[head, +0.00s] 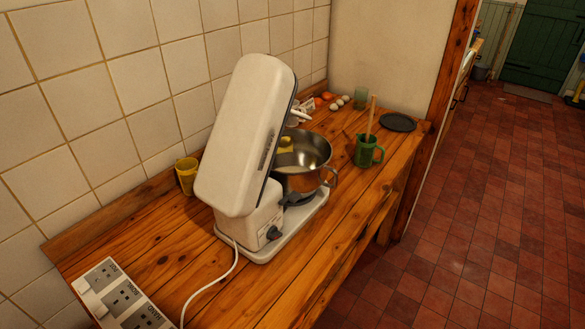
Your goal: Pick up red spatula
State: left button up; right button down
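I cannot make out a red spatula in the head view. A green mug (367,151) stands on the wooden counter, right of the mixer bowl. A pale stick-like handle (371,116) stands nearly upright in it; its lower end is hidden inside the mug, so I cannot tell what utensil it is. Small orange-red items (326,96) lie at the back of the counter, too small to identify surely. Neither of my grippers is in view.
A white stand mixer (240,140), head tilted up, and its metal bowl (306,168) fill the middle of the counter (200,240). A yellow cup (186,176), several eggs (338,103), a dark plate (398,122), a socket strip (122,297) and cable surround it. Tiled floor (500,210) is clear.

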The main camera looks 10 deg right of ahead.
aim_at(374, 98)
jog(key=l+u, duration=0.35)
jog(key=i+l+u, duration=0.1)
jog(key=u, duration=0.25)
jog(key=l+u, duration=0.35)
